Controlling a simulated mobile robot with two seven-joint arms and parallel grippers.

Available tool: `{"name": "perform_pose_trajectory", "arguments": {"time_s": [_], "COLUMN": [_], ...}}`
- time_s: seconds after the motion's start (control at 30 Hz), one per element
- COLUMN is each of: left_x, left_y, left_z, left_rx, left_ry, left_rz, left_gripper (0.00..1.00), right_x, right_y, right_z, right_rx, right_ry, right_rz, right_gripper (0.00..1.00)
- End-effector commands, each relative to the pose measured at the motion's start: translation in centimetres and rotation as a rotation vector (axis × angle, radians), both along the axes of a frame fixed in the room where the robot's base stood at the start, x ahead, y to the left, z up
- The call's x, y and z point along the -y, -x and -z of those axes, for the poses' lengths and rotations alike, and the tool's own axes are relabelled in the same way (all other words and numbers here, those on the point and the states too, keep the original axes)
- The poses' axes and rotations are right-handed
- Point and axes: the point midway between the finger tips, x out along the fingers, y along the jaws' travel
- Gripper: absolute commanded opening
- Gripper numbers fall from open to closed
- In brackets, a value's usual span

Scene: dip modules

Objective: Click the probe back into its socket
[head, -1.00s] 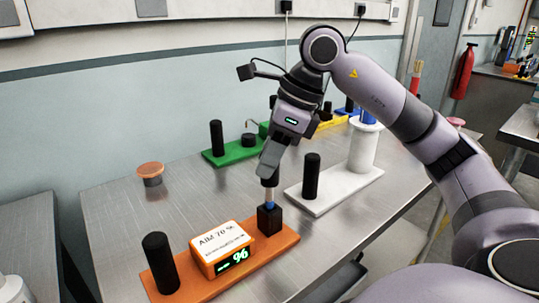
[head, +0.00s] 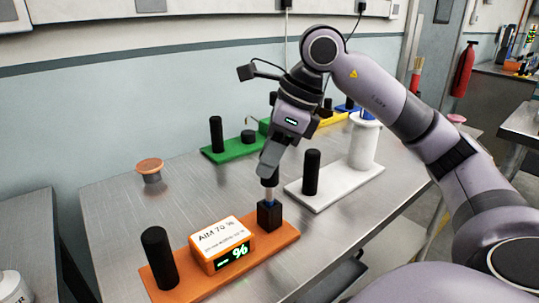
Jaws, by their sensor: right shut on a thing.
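The probe (head: 269,194) has a dark top and a pale shaft with a little blue at its lower end. It stands upright in the black socket (head: 269,215) at the right end of the orange board (head: 190,283). My right gripper (head: 270,172) is above the socket and shut on the probe's dark top. The probe's lower tip is hidden inside the socket. I cannot tell whether it is fully seated. My left gripper is not in the head view.
The orange board also carries a display box (head: 221,246) and a black post (head: 159,258). A white board (head: 335,190) with a black post and white cylinder stands behind right. A green board (head: 228,151) is farther back. A copper-lidded jar (head: 150,170) stands left on the metal table.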

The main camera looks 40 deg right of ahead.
Motion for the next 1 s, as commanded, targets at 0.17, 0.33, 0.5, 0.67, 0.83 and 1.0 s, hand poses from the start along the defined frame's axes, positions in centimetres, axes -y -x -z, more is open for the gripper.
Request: {"name": "perform_pose_trajectory", "arguments": {"time_s": [0.17,0.33,0.5,0.67,0.83,1.0], "left_x": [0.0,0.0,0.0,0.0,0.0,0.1], "left_y": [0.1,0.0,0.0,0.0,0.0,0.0], "left_z": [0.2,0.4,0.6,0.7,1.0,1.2], "left_rx": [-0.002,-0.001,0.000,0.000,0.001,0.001], "left_ry": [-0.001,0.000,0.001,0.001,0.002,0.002], "left_rz": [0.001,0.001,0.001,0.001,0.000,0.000], "left_gripper": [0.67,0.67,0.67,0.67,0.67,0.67], "right_x": [0.0,0.0,0.0,0.0,0.0,0.0], "right_y": [0.0,0.0,0.0,0.0,0.0,0.0], "right_z": [0.1,0.4,0.7,0.9,1.2,1.4], "right_rx": [0.000,0.000,0.000,0.000,0.000,0.000], "right_ry": [0.000,0.000,0.000,0.000,0.000,0.000], "right_rz": [0.000,0.000,0.000,0.000,0.000,0.000], "right_gripper": [0.00,0.00,0.00,0.00,0.00,0.00]}}
